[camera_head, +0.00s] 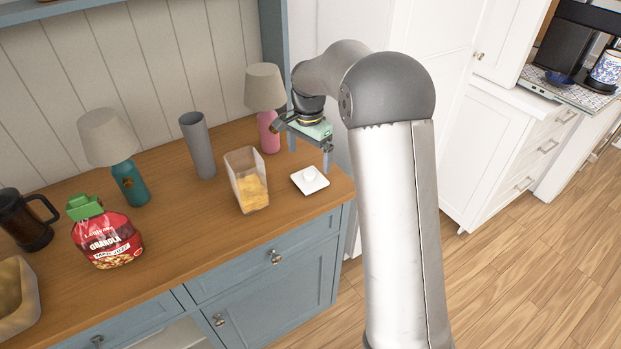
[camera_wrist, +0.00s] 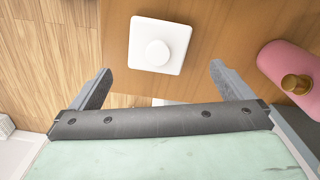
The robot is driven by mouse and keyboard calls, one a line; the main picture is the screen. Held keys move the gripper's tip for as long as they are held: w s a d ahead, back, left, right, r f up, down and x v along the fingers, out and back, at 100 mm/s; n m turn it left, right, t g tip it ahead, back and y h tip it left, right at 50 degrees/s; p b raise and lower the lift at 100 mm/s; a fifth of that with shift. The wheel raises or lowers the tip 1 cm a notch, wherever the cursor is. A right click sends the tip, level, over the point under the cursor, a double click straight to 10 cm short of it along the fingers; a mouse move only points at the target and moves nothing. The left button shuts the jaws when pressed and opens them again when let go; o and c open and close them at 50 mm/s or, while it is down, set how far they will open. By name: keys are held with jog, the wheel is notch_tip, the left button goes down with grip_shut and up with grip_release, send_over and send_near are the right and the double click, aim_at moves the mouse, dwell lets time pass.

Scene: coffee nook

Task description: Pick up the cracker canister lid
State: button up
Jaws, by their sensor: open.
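The cracker canister lid (camera_head: 309,180) is a white square with a round knob on top. It lies flat on the wooden counter near its right end. In the wrist view the lid (camera_wrist: 159,45) is at the top centre, with its knob facing the camera. My gripper (camera_head: 309,163) is open and empty above the counter, close to the lid. In the wrist view the fingers of my gripper (camera_wrist: 160,78) are spread wide, and the lid shows beyond and between the tips. The clear canister (camera_head: 247,181) with yellow crackers stands open just left of the lid.
A pink lamp (camera_head: 268,130) stands behind the lid; its base also shows in the wrist view (camera_wrist: 290,68). A grey cylinder (camera_head: 197,145), a teal lamp (camera_head: 129,184), a granola bag (camera_head: 106,238) and a French press (camera_head: 24,220) stand further left. The counter ends just right of the lid.

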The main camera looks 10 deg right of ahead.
aim_at(310, 172)
jog(key=shift+d+f+p, duration=0.2)
jog(key=shift+f+p, duration=0.6)
jog(key=shift+f, duration=3)
jog(key=c, duration=0.8)
